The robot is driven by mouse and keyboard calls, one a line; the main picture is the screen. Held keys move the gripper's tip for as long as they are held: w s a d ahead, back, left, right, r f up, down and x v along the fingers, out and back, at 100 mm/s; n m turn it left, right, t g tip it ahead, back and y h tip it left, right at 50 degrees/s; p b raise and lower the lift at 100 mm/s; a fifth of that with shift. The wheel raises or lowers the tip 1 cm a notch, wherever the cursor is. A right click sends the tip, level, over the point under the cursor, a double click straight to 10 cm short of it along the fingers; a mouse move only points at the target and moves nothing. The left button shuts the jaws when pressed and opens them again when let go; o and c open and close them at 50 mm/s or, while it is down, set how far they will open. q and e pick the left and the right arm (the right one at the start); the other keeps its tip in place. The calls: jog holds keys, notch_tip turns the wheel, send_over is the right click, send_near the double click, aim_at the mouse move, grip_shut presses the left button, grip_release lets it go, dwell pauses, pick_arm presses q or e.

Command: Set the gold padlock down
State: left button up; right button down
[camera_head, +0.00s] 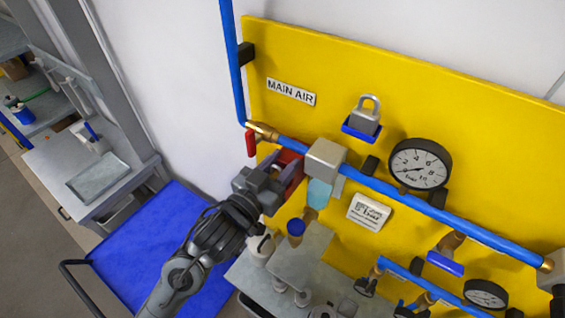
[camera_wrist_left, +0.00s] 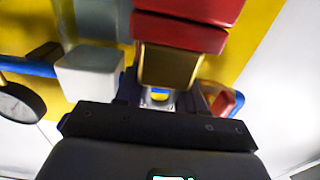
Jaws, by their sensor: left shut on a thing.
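My left gripper (camera_head: 276,184) is at the yellow panel, just left of a grey box on the blue pipe. In the left wrist view my left gripper (camera_wrist_left: 163,92) is shut on the gold padlock (camera_wrist_left: 170,66), whose gold body shows between the dark fingers. A red block (camera_head: 291,163) is right by the fingers; in the wrist view it (camera_wrist_left: 180,36) lies directly beyond the padlock. I cannot tell whether the padlock touches it. In the head view the gripper hides the padlock. My right gripper is not in view.
A silver padlock (camera_head: 366,118) rests on a blue holder (camera_head: 360,130). A grey box (camera_head: 325,158), a red lever (camera_head: 250,143) and a round gauge (camera_head: 418,164) are near. A blue cart (camera_head: 150,240) is at lower left.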

pick_arm(q)
jog(key=shift+w+d+f, duration=0.1)
jog(key=shift+w+f, duration=0.1)
jog(key=shift+f, duration=0.15)
jog(key=shift+f, duration=0.2)
jog(key=o, duration=1.1)
jog(key=shift+o, duration=0.2)
jog(key=shift+s+r, duration=0.1)
jog(key=shift+r, duration=0.1)
